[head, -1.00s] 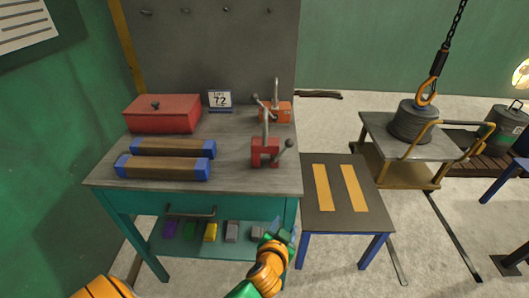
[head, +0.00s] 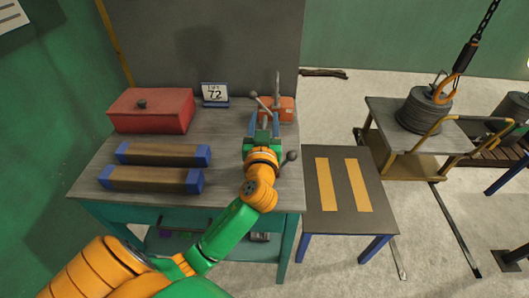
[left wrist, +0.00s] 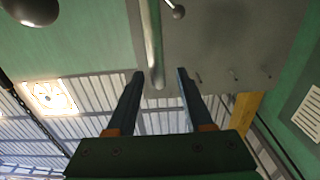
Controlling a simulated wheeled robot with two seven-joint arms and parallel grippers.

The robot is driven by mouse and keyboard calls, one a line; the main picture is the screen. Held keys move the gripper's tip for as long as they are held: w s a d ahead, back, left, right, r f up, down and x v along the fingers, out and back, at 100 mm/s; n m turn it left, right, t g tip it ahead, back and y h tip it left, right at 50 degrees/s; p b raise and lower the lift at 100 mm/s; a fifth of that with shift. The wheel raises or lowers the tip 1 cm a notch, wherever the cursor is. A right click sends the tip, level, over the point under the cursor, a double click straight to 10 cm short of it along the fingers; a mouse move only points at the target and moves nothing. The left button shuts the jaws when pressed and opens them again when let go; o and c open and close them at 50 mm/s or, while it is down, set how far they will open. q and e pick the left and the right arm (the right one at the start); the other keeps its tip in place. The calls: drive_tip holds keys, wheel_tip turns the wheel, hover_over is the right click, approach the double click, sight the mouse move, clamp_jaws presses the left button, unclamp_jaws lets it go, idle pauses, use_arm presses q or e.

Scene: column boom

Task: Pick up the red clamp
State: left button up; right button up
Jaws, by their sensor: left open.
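The red clamp (head: 291,156) stands near the right front of the workbench. My left arm hides most of it in the head view; its dark ball-ended lever shows to the right of my wrist. My left gripper (head: 264,118) is over the clamp, pointing away toward the back of the bench, with its blue fingers open. In the left wrist view, a grey upright bar, seemingly the clamp's (left wrist: 152,45), shows between the open fingers of the left gripper (left wrist: 160,74). I cannot tell whether they touch. My right gripper is not in view.
An orange clamp-like tool (head: 287,108) stands just behind. A red box (head: 150,110), a number sign (head: 215,94) and two blue-ended wooden blocks (head: 151,179) are on the workbench (head: 233,140). A low table (head: 343,195) stands right; a cable spool (head: 424,112) sits on a cart beyond.

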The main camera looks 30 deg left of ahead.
use_arm(q)
drive_tip(key=shift+w+a+f, duration=0.35)
drive_tip(key=shift+w, duration=0.2)
drive_tip(key=shift+s+d+r, duration=0.2)
drive_tip(key=shift+s+d, duration=0.05)
clamp_jaws()
idle(0.5)
drive_tip(key=shift+r, duration=0.15)
drive_tip(key=shift+w+a, duration=0.1)
drive_tip(key=shift+w, duration=0.05)
